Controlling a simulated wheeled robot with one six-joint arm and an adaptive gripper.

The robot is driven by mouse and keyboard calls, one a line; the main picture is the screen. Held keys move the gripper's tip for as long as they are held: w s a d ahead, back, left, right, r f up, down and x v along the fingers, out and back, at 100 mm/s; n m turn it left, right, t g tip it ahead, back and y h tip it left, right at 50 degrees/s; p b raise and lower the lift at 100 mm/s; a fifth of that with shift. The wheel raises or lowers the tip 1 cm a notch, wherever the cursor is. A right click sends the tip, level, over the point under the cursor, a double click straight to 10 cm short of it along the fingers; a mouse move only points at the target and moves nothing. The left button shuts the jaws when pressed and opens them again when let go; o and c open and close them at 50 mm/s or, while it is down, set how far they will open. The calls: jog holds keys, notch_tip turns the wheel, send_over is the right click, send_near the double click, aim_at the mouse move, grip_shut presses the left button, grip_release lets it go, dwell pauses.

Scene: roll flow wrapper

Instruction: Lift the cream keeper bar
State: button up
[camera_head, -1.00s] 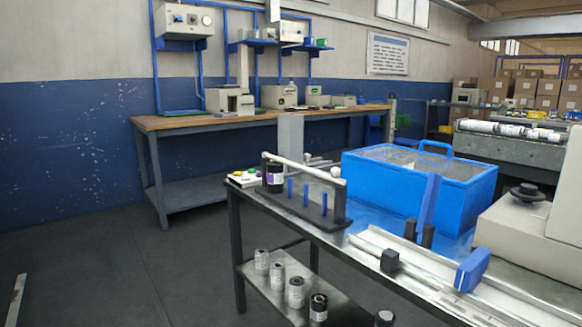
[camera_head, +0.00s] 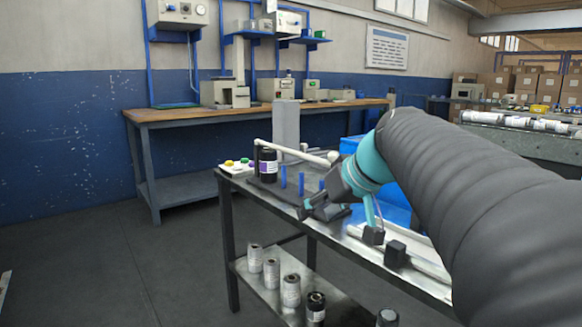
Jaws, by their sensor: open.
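The cream keeper bar (camera_head: 290,151) lies across the top of a dark rack on the metal table. It has a pale round knob (camera_head: 332,157) near its right end. My gripper (camera_head: 318,211) hangs in front of and below the bar's right end, apart from it, with its jaws open and nothing seen between them. My gripper and arm hide the rack's right end. A dark roll with a purple label (camera_head: 267,166) stands at the rack's left end, and blue pegs (camera_head: 300,183) stand along the rack.
A button panel (camera_head: 238,164) is at the table's left corner, with a grey upright plate (camera_head: 286,124) behind the bar. A blue bin (camera_head: 350,146) is partly hidden by my arm. Black blocks (camera_head: 396,254) sit by rails at the right. Several rolls (camera_head: 291,290) stand on the lower shelf.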

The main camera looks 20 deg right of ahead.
jog(key=w+d+r+n+t+b, duration=0.1)
jog(key=w+d+r+t+b, duration=0.1)
jog(key=w+d+r, duration=0.35)
jog(key=n+t+y+b, duration=0.1)
jog(key=n+t+b, duration=0.1)
jog(key=t, duration=0.1)
send_near(338, 153)
jog(key=x, duration=1.1)
jog(key=shift+w+a+f, duration=0.1)
jog(key=shift+w+a, duration=0.1)
grip_shut()
